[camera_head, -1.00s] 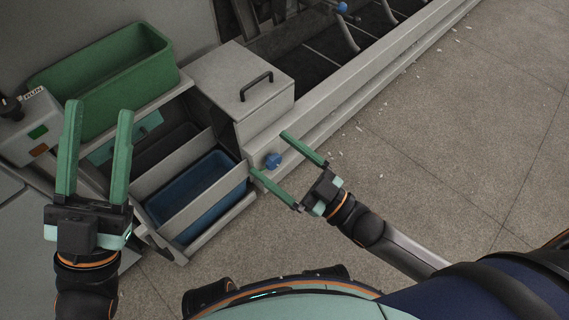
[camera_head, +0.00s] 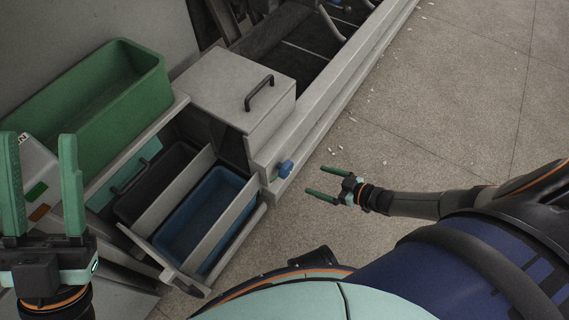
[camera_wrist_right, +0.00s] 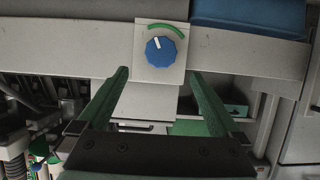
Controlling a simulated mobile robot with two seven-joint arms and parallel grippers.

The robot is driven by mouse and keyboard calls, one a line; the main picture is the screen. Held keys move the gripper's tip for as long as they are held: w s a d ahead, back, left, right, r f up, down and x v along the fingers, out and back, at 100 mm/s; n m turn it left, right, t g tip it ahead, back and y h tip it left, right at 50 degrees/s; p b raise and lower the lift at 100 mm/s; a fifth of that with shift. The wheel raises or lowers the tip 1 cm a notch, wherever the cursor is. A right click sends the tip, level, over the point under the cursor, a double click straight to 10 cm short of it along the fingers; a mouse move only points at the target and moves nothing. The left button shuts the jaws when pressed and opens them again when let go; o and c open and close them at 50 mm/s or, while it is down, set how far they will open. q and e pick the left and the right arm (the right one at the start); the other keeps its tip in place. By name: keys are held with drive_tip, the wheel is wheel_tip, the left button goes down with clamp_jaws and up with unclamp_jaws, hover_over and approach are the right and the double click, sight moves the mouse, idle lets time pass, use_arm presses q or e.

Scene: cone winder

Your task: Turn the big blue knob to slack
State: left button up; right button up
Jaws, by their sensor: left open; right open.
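The big blue knob (camera_head: 285,168) sits on the side of the grey machine rail in the head view. In the right wrist view the knob (camera_wrist_right: 161,49) is on a light square plate with a green arc above it. Its white pointer mark is tilted a little left of straight up. My right gripper (camera_head: 322,182) is open and empty, a short way to the right of the knob, fingers toward it. In the wrist view its green fingers (camera_wrist_right: 158,74) stand apart, below the knob and not touching it. My left gripper (camera_head: 42,142) is open and empty at the far left.
A green bin (camera_head: 100,95) stands at the upper left, by a box with green and orange buttons (camera_head: 36,191). A blue bin (camera_head: 181,228) sits in the open drawer. A grey lid with a black handle (camera_head: 258,92) is above the knob.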

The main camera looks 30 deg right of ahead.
sight(289, 171)
drive_tip(key=b+x, duration=0.5)
drive_tip(key=x, duration=0.5)
drive_tip(key=shift+w+a+f, duration=0.15)
drive_tip(key=shift+a, duration=0.1)
drive_tip(key=shift+w+a+f+b, duration=0.15)
drive_tip(key=shift+w+a+b, duration=0.2)
drive_tip(key=shift+w, duration=0.2)
use_arm(q)
wheel_tip(289, 171, down, 7)
drive_tip(key=shift+d+r+m, duration=0.2)
drive_tip(key=shift+d+m, duration=0.1)
drive_tip(key=shift+d, duration=0.1)
use_arm(e)
drive_tip(key=shift+c, duration=0.2)
drive_tip(key=c, duration=1.2)
